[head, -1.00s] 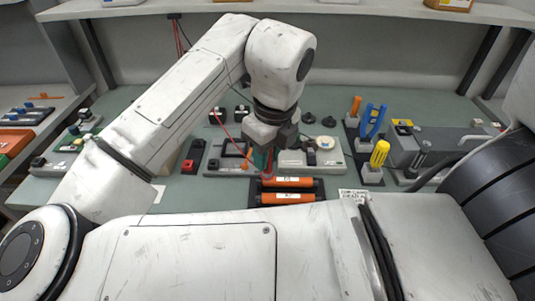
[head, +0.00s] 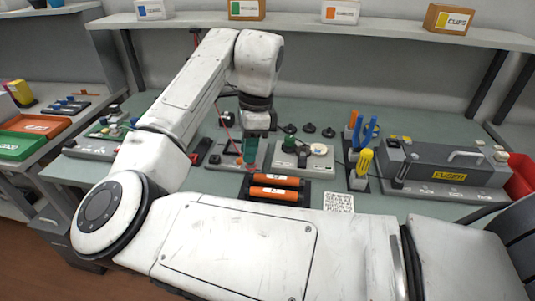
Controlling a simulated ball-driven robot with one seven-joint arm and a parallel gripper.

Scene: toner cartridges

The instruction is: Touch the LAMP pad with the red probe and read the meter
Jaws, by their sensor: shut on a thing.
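My gripper (head: 252,150) is at the far side of the workbench, pointing down over a grey board (head: 224,159) behind the orange cartridges. Its jaws are closed on the red probe, which is mostly hidden by the green-teal fingertip area. A thin red lead (head: 226,133) runs to it from the upper left. I cannot tell whether the probe tip touches anything. No LAMP lettering can be read and the pad cannot be made out. A pale unit with a round white disc (head: 319,149) stands just right of the gripper. I cannot pick out the meter or a reading.
Two orange toner cartridges (head: 275,180) lie in a black holder in front of the gripper. Upright tools with blue (head: 371,131) and yellow (head: 364,160) handles stand to the right, beside a grey FUSER unit (head: 440,165). A shelf (head: 290,20) with labelled boxes runs above.

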